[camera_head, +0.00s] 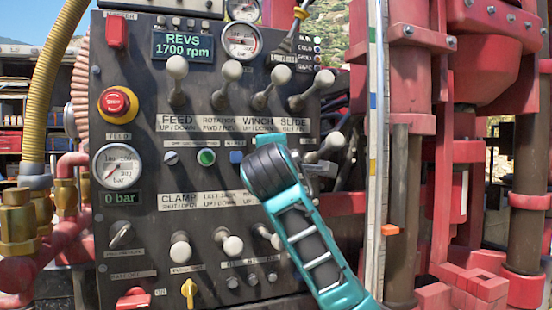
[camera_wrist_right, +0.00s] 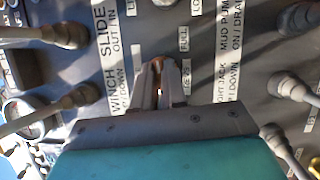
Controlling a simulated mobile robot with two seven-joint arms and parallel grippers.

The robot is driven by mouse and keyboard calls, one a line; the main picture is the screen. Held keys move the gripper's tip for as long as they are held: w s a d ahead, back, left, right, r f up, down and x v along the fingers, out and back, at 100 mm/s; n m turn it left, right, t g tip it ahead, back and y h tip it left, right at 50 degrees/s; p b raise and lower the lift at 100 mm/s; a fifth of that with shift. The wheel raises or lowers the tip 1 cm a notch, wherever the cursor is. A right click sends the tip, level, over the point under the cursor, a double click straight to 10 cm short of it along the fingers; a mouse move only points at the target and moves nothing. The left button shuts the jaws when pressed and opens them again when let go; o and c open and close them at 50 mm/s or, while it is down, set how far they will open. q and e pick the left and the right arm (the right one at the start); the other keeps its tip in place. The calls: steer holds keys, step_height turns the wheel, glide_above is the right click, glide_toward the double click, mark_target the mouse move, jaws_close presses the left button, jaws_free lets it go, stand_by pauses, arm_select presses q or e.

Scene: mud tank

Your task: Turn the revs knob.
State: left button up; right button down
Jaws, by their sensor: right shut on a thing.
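The control panel (camera_head: 150,215) stands upright in front of me. Its REVS display (camera_head: 183,46) at the top reads 1700 rpm. My right arm (camera_head: 300,225) reaches up from the lower right to the panel's middle, where its wrist hides part of the row of small knobs. In the right wrist view, my right gripper (camera_wrist_right: 158,85) has its fingers close together on a small knob, taken to be the revs knob (camera_wrist_right: 157,64). Only a little brownish part of it shows between the fingertips, so its setting cannot be read. My left gripper is not in view.
Levers with pale round knobs (camera_head: 177,68) stick out above and below the gripper; several also surround it in the wrist view. A red emergency stop (camera_head: 115,101) and hoses (camera_head: 48,70) are at left. Red drill machinery (camera_head: 500,60) stands close at right.

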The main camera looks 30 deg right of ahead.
stand_by(0.3)
steer(key=c, duration=1.2)
jaws_free()
steer(key=b+v, duration=0.1)
steer(key=v, duration=1.2)
steer(key=shift+d, duration=0.1)
steer(key=shift+f, duration=0.1)
